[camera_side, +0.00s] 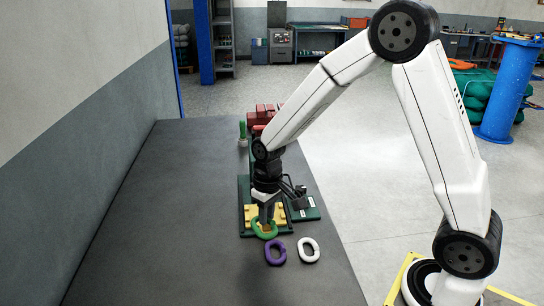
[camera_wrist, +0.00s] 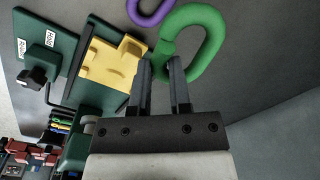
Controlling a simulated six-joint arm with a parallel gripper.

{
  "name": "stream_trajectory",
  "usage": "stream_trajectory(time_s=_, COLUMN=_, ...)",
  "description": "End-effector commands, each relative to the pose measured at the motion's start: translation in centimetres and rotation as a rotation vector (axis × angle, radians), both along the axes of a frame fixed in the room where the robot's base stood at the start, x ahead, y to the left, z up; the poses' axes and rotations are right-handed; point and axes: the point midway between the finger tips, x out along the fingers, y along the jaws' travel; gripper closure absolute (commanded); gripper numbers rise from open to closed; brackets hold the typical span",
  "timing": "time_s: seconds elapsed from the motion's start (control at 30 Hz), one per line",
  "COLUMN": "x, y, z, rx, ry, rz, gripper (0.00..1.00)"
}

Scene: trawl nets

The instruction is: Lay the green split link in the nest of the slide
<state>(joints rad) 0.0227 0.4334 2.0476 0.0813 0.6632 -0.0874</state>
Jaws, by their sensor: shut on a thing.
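The green split link (camera_side: 265,229) is held in my gripper (camera_side: 266,221), which is shut on one side of it. In the wrist view the green link (camera_wrist: 211,40) shows as a thick open loop beyond the fingertips of my gripper (camera_wrist: 162,70). The yellow slide block (camera_side: 251,214) sits on a dark green base (camera_side: 245,231), just beside and behind the link. The yellow block (camera_wrist: 108,68) also shows in the wrist view, left of the fingers, with raised parts on it. I cannot tell from the side view whether the link touches the block.
A purple link (camera_side: 275,252) and a white link (camera_side: 309,250) lie on the dark table (camera_side: 170,215) in front of the base. A green-handled tool (camera_side: 242,131) and a red machine (camera_side: 262,117) stand behind. The table's left part is clear.

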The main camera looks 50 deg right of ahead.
Motion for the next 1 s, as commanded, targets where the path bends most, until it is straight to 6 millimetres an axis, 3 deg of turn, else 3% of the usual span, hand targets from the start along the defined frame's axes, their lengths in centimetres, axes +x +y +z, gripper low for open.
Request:
stream_trajectory(time_s=0.57, x=-0.3, y=0.5, z=0.2, rx=0.0, ry=-0.001, rz=-0.005, gripper=1.0)
stream_trajectory(time_s=0.77, x=-1.7, y=2.6, z=0.8, rx=-0.002, ry=-0.001, rz=-0.038, gripper=1.0)
stream_trajectory(time_s=1.0, x=-5.5, y=6.9, z=2.1, rx=-0.005, ry=0.001, rz=-0.12, gripper=1.0)
